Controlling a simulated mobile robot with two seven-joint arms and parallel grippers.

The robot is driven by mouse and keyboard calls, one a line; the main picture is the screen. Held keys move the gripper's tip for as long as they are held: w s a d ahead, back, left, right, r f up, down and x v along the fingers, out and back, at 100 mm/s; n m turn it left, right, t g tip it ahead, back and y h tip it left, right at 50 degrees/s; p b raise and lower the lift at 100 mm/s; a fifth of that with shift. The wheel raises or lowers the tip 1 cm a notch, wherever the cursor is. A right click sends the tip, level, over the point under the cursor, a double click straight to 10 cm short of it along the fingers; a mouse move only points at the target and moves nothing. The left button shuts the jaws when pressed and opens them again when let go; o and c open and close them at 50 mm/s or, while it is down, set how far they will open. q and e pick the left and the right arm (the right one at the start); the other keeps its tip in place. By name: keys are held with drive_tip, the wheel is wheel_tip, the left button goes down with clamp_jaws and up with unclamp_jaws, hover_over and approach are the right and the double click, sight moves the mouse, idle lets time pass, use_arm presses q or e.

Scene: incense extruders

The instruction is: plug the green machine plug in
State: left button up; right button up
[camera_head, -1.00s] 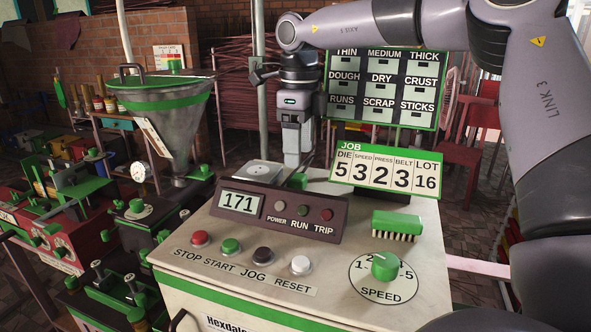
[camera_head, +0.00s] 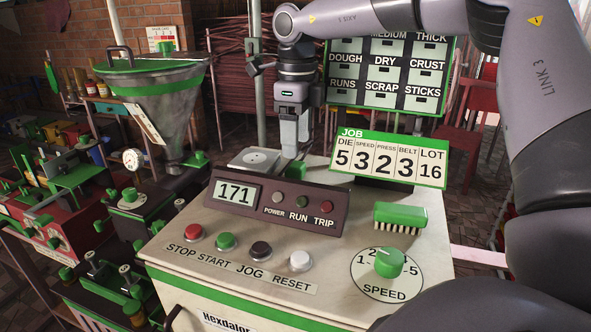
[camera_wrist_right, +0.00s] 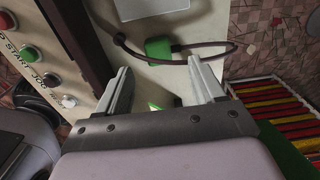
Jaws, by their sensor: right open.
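A green plug (camera_wrist_right: 158,47) on a dark looped cable (camera_wrist_right: 205,52) lies on the pale machine top in the right wrist view. In the head view a green block (camera_head: 296,172), seemingly the same plug, shows behind the dark display panel. My right gripper (camera_head: 291,154) points down just above and behind that panel, close to the green block. In the wrist view its two fingers (camera_wrist_right: 160,68) are spread and empty, with the plug beyond the tips and between their lines. Contact with the plug is not visible. A socket cannot be made out clearly. My left gripper is not in view.
The dark panel (camera_head: 276,206) reading 171 and the JOB board (camera_head: 390,158) stand close around the gripper. A pale square plate (camera_head: 255,160) lies left of it. A green brush (camera_head: 400,216) and speed knob (camera_head: 389,262) are nearer. A metal hopper (camera_head: 150,85) stands left.

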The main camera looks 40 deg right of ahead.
sight(297, 164)
wheel_tip(297, 164, down, 5)
drive_tip(key=shift+s+f+p, duration=0.1)
drive_tip(key=shift+p, duration=0.4)
drive_tip(key=c, duration=1.1)
